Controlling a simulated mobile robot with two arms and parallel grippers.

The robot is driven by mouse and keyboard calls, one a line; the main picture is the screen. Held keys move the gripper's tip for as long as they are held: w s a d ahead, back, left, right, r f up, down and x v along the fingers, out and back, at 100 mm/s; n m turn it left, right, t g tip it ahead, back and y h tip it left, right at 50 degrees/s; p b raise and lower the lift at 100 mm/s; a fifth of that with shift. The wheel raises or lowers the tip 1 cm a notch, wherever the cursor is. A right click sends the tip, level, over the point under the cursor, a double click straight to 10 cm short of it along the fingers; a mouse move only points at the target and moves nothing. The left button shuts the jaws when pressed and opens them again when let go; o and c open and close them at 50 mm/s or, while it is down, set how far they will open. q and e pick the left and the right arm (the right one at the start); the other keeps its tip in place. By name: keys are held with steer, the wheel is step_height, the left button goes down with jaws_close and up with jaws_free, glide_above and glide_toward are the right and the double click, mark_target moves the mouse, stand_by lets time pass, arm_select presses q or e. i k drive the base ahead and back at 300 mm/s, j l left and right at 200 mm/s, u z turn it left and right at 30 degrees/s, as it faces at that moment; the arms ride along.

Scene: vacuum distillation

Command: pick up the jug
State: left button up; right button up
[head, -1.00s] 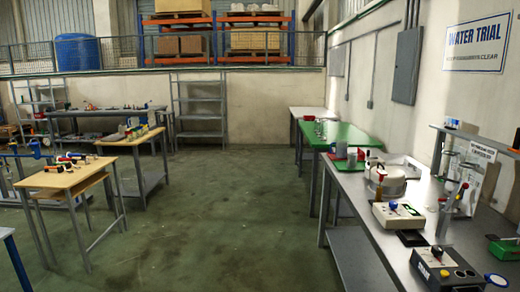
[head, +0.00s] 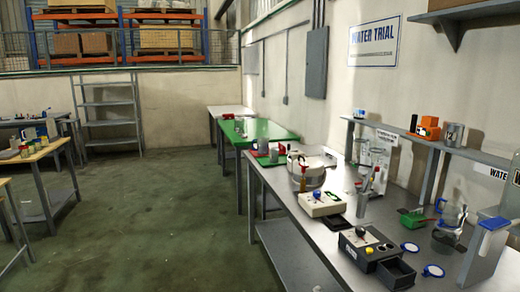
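A clear vessel with blue parts (head: 452,215), which looks like a jug, stands at the right end of the long grey bench in the head view. A darker rounded shape sits at its base, and I cannot tell whether it belongs to it. A grey metal mug-like vessel (head: 453,134) stands on the shelf above the bench. I cannot tell for certain which of the two is the jug. Neither of my grippers is in view.
The grey bench (head: 290,206) also holds a large pot (head: 309,171), a white control box (head: 319,203), a dark control box (head: 366,247) and a green item (head: 413,218). A green table (head: 262,131) stands beyond. The floor (head: 150,215) left of the bench is clear.

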mark_target(262, 142)
steer(key=z, duration=2.55)
steer(key=u, duration=2.5)
steer(key=i+j+u, duration=0.2)
steer(key=i, duration=0.3)
steer(key=i+j+u, duration=0.1)
steer(key=i+u, duration=0.25)
steer(key=i, duration=1.75)
